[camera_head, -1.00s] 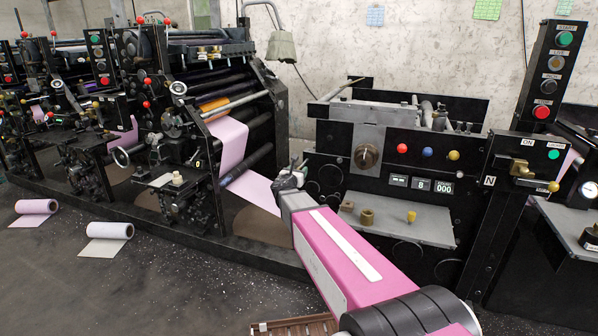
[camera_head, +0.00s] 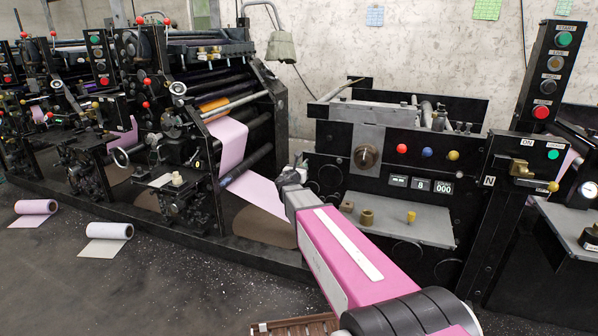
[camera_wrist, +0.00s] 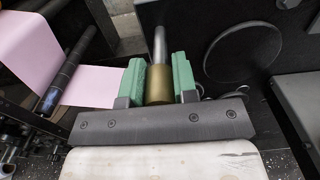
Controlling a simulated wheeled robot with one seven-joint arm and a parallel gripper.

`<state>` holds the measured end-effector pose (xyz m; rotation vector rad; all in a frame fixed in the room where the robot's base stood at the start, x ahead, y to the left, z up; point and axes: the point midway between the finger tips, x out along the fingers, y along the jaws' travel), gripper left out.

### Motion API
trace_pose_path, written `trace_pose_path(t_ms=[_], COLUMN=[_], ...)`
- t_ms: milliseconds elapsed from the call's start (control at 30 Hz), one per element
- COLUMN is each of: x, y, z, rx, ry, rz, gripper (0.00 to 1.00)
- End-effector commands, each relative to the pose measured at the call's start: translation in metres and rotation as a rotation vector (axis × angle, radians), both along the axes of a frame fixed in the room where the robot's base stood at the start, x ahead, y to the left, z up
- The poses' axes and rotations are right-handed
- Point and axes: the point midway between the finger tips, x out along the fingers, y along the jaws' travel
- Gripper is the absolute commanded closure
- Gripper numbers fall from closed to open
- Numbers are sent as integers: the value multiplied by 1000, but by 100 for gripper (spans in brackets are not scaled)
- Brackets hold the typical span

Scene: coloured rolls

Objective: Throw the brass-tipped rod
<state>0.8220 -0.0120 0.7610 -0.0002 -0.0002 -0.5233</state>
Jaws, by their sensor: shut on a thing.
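The brass-tipped rod shows in the wrist view as a thin grey metal shaft with a thick brass end (camera_wrist: 159,85). My gripper (camera_wrist: 159,84) has its two green pads pressed against both sides of the brass end. The grey shaft points away from my gripper, toward a dark machine part. I cannot tell whether its far end is fixed to anything. In the head view my gripper (camera_head: 293,173) is at the end of my pink arm, in front of the gap between the two machines. The rod is too small or hidden to make out there.
A black press (camera_head: 190,110) carrying a pink paper web (camera_head: 230,140) stands at the left. A machine with coloured knobs and a grey shelf (camera_head: 400,222) is at the right. Two paper rolls, one white (camera_head: 109,231) and one pinkish (camera_head: 35,207), lie on the floor at the left.

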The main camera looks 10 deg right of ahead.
Motion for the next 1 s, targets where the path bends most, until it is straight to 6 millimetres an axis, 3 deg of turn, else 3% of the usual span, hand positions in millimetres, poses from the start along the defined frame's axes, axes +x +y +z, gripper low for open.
trace_pose_path(t_ms=[33,133,433,467,500,533,1000], x=[13,25,26,26,26,26,15], y=[-6,-13,-15,-15,-15,-15,-9], z=[-1,-1,0,0,0,0,0], rx=[0,0,0,0,0,0,0], ry=[0,0,0,0,0,0,0], rz=[-2,-2,-1,-1,-1,0,0], gripper=[100,100,100,64,50,47,47])
